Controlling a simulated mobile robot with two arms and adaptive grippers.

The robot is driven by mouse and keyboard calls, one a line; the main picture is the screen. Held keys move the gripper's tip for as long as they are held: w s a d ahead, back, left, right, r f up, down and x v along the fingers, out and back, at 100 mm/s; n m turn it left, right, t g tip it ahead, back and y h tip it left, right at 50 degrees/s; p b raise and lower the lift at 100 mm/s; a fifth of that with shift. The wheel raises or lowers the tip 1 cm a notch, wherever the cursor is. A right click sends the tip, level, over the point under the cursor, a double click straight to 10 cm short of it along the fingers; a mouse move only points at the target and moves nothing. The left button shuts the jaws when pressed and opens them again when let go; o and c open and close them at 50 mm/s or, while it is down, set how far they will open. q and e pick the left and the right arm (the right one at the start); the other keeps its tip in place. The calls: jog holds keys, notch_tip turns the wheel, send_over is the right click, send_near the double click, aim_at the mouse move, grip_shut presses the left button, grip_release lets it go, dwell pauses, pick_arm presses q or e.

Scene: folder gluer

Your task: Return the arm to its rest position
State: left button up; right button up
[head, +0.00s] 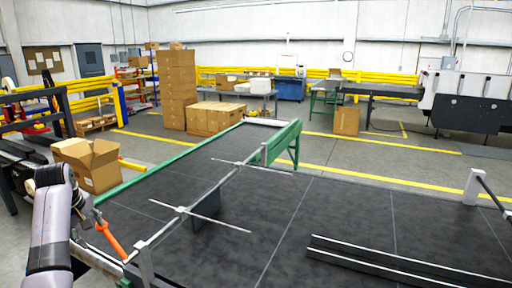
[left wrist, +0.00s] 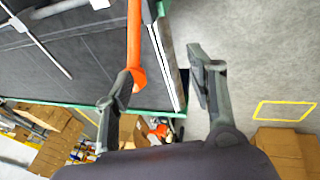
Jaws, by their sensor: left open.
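My left arm comes in at the lower left of the head view, with its left gripper (head: 88,216) beside an orange handle (head: 110,240) at the edge of the dark conveyor bed (head: 340,215). In the left wrist view the left gripper (left wrist: 160,72) is open, its fingers well apart, with nothing held between them. The orange handle (left wrist: 134,40) runs down to the left finger and looks close to it; I cannot tell if they touch. My right gripper is not in view.
An open cardboard box (head: 90,165) stands left of the green conveyor rail (head: 165,165). Metal rods (head: 190,212) cross above the bed. Stacked boxes (head: 177,85) stand farther back. The grey floor (head: 360,160) beyond the bed has open room.

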pick_arm(q)
jog(key=s+d+f+m+y, duration=0.1)
jog(key=s+d+f+m, duration=0.4)
jog(key=s+f, duration=0.4)
jog(key=s+d+f+m, duration=0.3)
jog(key=s+d+f, duration=0.4)
jog(key=f, duration=0.4)
jog(key=s+d+f+m+h, duration=0.1)
jog(key=s+d+m, duration=0.3)
jog(key=s+d, duration=0.6)
jog(key=s+d+m+h, duration=0.25)
jog(key=s+d, duration=0.35)
jog(key=s, duration=0.7)
notch_tip(320, 180, down, 33)
jog(key=s+m+g+b, duration=0.1)
jog(key=s+g+b, duration=0.15)
jog(key=b, duration=0.25)
jog(key=s+a+f+y+b, duration=0.1)
jog(key=s+a+f+b, duration=0.1)
jog(key=s+f, duration=1.4)
jog(key=shift+s+a+f+g+b, duration=0.15)
jog(key=shift+f+g+b, duration=0.2)
jog(key=shift+f+b, duration=0.35)
